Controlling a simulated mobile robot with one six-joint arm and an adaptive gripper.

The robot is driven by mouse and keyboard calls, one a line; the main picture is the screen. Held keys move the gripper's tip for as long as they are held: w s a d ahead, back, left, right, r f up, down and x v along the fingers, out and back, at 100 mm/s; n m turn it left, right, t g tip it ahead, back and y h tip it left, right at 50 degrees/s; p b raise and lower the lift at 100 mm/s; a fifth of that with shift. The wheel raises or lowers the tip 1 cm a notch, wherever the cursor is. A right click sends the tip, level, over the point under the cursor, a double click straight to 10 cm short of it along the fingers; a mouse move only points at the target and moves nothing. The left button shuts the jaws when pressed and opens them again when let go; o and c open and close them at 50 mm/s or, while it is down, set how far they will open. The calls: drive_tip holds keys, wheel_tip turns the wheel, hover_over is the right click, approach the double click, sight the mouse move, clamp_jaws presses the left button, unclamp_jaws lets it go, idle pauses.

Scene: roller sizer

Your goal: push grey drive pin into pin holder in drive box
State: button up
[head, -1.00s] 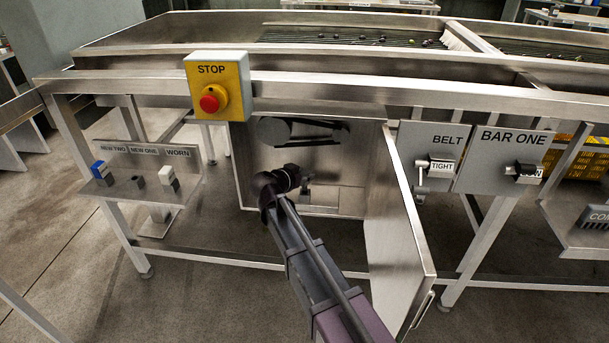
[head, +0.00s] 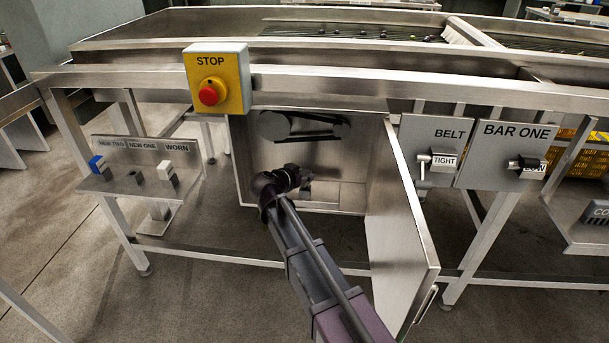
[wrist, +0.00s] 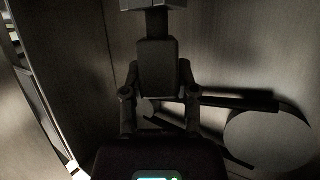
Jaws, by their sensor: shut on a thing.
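The drive box (head: 355,165) stands open, its door (head: 402,230) swung out to the right. My gripper (head: 303,182) is inside it, low and near the middle. In the wrist view my gripper (wrist: 158,75) has its two fingers on either side of a dark grey block, which looks like the drive pin (wrist: 156,58). A narrower dark shaft runs from the block to a lighter grey piece at the top edge, perhaps the pin holder (wrist: 152,4). The shaft appears to meet this piece, but dim light hides how deep it sits. In the head view my wrist mostly covers the pin.
A round pulley (wrist: 270,138) and dark belt (wrist: 225,100) are beside the fingers; the pulley also shows in the head view (head: 272,126). A yellow STOP box (head: 217,78) hangs above left. A parts shelf (head: 140,180) is left; BELT (head: 430,150) and BAR ONE panels (head: 503,155) are right.

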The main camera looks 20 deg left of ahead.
sight(305, 172)
drive_tip(key=shift+f+b, duration=0.8)
drive_tip(key=shift+f, duration=0.05)
drive_tip(key=o, duration=1.1)
drive_tip(key=shift+r, duration=0.15)
wheel_tip(305, 172, up, 9)
drive_tip(key=p, duration=0.9)
drive_tip(key=shift+r+p, duration=0.2)
drive_tip(key=shift+p, duration=0.2)
idle(0.4)
